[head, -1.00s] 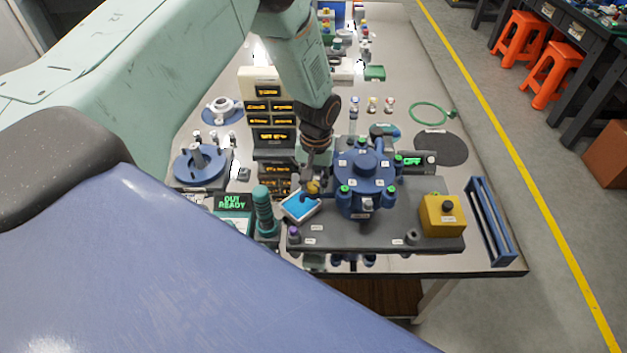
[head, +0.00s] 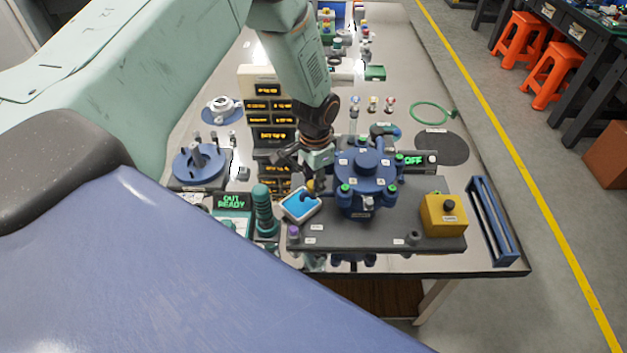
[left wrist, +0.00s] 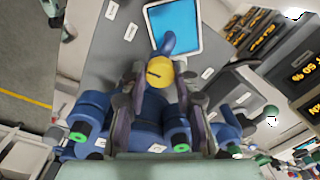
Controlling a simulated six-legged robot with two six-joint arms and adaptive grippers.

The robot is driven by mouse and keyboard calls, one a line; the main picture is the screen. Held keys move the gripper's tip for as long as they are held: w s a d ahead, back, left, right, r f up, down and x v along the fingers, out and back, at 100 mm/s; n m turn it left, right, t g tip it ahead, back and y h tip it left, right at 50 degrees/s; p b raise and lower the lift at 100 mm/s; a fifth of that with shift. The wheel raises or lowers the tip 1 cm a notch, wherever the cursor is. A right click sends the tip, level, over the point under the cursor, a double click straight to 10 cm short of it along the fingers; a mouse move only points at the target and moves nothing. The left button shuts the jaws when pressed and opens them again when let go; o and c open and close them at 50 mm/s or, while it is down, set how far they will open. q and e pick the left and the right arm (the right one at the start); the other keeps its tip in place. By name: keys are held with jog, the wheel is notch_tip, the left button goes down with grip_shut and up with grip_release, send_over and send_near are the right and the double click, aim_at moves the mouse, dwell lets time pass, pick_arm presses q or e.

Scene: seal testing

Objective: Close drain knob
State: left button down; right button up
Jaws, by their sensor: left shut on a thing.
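The drain knob is a round yellow knob (left wrist: 158,72) with a dark slot line on its face, on the side of the blue test vessel (head: 367,177). My left gripper (head: 317,186) reaches down at the vessel's left side. In the left wrist view my left gripper (left wrist: 160,84) has one finger on each side of the knob and is shut on it. In the head view the gripper hides the knob. A blue elbow pipe (left wrist: 168,43) runs from the knob over a white-rimmed tray (head: 299,205) with a light blue inside. My right gripper is not in view.
The vessel stands on a dark grey base plate (head: 345,236) with a yellow button box (head: 443,215) at its right. A ribbed green cylinder (head: 264,211) stands left of the tray. A display (head: 413,160) reads OFF. A blue rack (head: 491,222) lies at the right.

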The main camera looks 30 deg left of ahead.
pick_arm(q)
jog(key=shift+m, duration=0.6)
jog(key=c, duration=1.3)
grip_release()
notch_tip(320, 180, up, 12)
jog(key=shift+d, duration=0.2)
